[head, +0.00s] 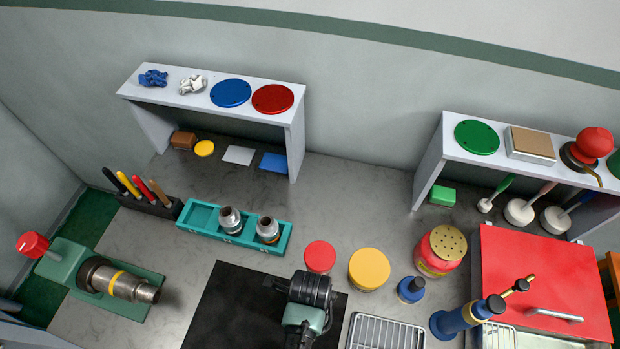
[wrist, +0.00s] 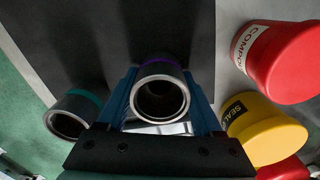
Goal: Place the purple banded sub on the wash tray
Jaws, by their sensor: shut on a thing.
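The purple banded sub (wrist: 160,92) is a dark metal cylinder with a purple band at its far end. In the wrist view it sits between the blue fingers of my gripper (wrist: 162,98), which is shut on it, its open end facing the camera. In the head view my dark gripper body (head: 305,290) is over the black mat and hides the sub. A wire-rack tray (head: 385,333), which looks like the wash tray, lies at the bottom edge, right of my gripper; its front is cut off.
A teal banded sub (wrist: 75,113) stands left in the wrist view. A teal holder (head: 195,216) carries two subs. A vise (head: 75,262) holds a yellow banded sub (head: 120,284). Red (head: 320,256) and yellow (head: 369,268) tubs and a blue bottle (head: 411,289) stand behind the wire rack.

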